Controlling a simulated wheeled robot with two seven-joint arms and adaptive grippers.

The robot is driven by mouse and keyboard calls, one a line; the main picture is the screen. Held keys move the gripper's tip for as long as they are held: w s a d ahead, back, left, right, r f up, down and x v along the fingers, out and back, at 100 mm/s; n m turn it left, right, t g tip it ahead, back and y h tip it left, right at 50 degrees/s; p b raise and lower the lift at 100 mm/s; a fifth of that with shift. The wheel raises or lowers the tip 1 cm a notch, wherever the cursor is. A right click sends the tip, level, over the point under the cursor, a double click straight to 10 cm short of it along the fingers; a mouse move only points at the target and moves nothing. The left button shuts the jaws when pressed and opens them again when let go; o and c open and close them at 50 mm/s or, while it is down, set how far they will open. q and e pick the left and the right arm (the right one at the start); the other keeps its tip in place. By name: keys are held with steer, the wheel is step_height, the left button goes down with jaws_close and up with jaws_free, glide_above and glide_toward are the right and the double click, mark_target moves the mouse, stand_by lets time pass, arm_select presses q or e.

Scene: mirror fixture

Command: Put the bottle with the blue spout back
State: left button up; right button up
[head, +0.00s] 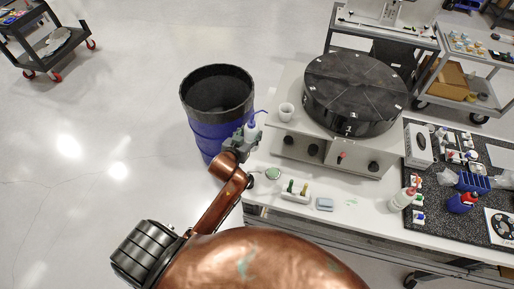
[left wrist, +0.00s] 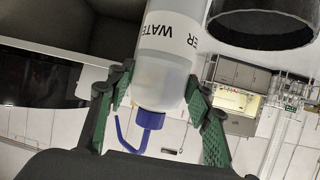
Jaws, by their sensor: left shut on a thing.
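The bottle with the blue spout (head: 250,130) is in the head view, at the left edge of the white table beside the dark bin. My left gripper (head: 240,143) is shut on it. In the left wrist view the clear bottle (left wrist: 165,75), lettered WATER, sits between the two green-padded fingers of my left gripper (left wrist: 160,105), and its blue spout points down in that picture. In the head view the spout is up. I cannot tell whether the bottle's base touches anything. My right gripper is not in view.
A blue bin with a black rim (head: 217,90) stands left of the white table (head: 340,222). A speckled mat (head: 440,225) with supplies lies at right.

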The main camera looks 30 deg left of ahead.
arm_select(q)
step_height(320, 180, down, 8)
steer(key=shift+s+d+f, duration=0.1)
steer(key=shift+d+f, duration=0.05)
steer(key=shift+f, duration=0.1)
step_height(320, 180, down, 3)
steer(key=shift+f+p, duration=0.1)
steer(key=shift+p, duration=0.2)
steer(key=w, duration=0.3)
steer(key=w+p, duration=0.1)
steer(key=shift+w+a, duration=0.15)
steer(key=shift+a, duration=0.15)
steer(key=shift+f, duration=0.8)
steer(key=o, duration=0.4)
steer(key=shift+f, duration=0.1)
steer(key=o, duration=0.4)
steer(key=shift+s, duration=0.2)
steer(key=shift+c, duration=0.2)
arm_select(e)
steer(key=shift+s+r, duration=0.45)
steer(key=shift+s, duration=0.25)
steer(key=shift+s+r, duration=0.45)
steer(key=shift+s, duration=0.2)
